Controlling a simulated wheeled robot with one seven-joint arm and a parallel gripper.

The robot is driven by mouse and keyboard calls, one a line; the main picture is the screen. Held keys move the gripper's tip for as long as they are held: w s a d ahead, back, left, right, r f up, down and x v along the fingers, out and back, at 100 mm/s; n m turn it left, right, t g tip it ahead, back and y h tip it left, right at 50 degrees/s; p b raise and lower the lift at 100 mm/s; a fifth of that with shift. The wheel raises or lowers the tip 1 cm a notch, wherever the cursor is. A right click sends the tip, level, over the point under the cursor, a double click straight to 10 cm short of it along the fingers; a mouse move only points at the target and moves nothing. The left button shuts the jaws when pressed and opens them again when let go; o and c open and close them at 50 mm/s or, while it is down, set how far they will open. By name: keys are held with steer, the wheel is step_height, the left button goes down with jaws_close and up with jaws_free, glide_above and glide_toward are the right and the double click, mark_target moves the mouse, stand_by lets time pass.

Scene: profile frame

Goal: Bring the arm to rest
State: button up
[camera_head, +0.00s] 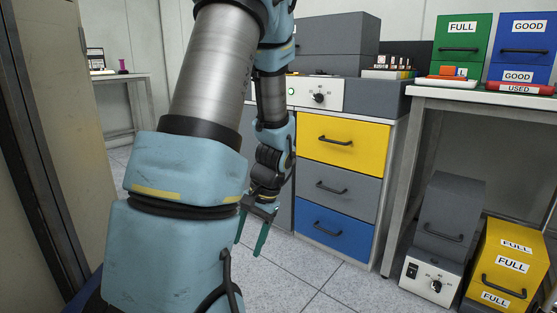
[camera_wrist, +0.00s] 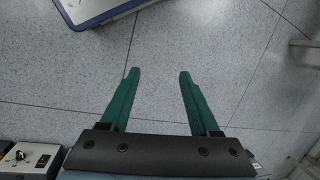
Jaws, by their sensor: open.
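My arm fills the left and middle of the head view, with its blue-grey links folded and bent down. My gripper (camera_head: 255,228) hangs at the lower end, in front of the drawer cabinet, and points down toward the floor. In the wrist view my gripper (camera_wrist: 157,90) shows two green fingers spread wide apart. The gripper is open and empty.
A cabinet with yellow (camera_head: 343,143), grey and blue drawers stands behind my gripper. A brown panel (camera_head: 60,130) edges the left. Floor between is clear.

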steer(key=s+r+n+t+h+p, duration=0.35)
steer(key=s+r, duration=0.25)
steer(key=r, duration=0.5)
step_height(320, 180, up, 37)
steer(key=g+p, duration=0.1)
steer(key=p, duration=3.5)
steer(key=shift+w+d+n+p, duration=0.25)
steer(key=shift+w+n+p, duration=0.1)
steer(key=shift+f, duration=0.1)
